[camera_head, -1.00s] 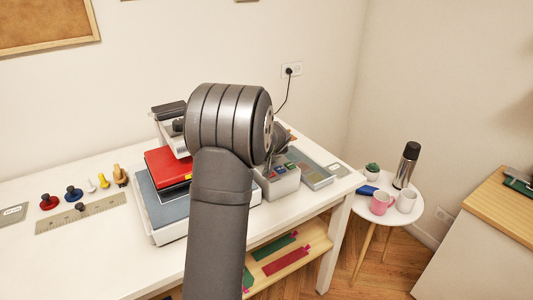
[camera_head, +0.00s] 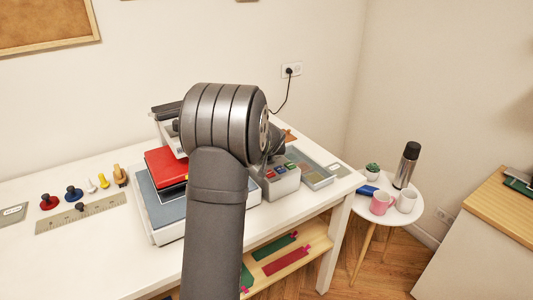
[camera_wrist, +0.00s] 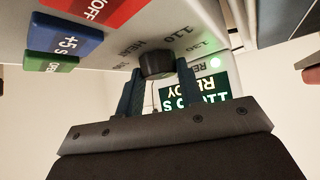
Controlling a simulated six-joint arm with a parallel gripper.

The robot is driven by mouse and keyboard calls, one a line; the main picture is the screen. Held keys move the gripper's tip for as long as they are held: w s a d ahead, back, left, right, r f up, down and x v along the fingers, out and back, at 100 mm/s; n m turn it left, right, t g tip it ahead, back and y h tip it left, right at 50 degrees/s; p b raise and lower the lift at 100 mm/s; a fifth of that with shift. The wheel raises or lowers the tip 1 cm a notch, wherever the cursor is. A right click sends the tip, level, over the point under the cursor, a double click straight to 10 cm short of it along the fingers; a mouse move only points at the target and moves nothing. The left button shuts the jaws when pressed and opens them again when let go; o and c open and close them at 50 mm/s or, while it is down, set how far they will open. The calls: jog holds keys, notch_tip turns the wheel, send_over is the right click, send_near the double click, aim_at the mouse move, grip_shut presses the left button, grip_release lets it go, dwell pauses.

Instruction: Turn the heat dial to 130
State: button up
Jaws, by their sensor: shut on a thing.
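In the wrist view, the heat dial (camera_wrist: 157,64) is a small black knob on the pale panel of a heat press, seen upside down. The marks 110 and 130 are printed near it, with HEAT beside them. My gripper (camera_wrist: 158,80) has its two dark blue fingers on either side of the dial and is shut on it. A green-lit display (camera_wrist: 195,102) reads READY, with a line starting 11 partly hidden by a finger. The dial's pointer cannot be made out. In the head view, my arm hides the dial; the press's control box (camera_head: 284,186) shows beside the arm.
Red (camera_wrist: 92,10), blue (camera_wrist: 65,40) and green (camera_wrist: 50,63) buttons sit close to the dial. A green lamp (camera_wrist: 215,63) glows. Stamps and a ruler (camera_head: 80,214) lie at left on the white table (camera_head: 120,268).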

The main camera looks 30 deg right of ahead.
jog(key=shift+a+f+m+g+h, duration=0.1)
jog(key=shift+m+g+h, duration=0.5)
jog(key=shift+m, duration=0.5)
jog(key=o, duration=1)
jog(key=v, duration=1.7)
jog(key=shift+s+a, duration=0.2)
jog(key=shift+s, duration=0.05)
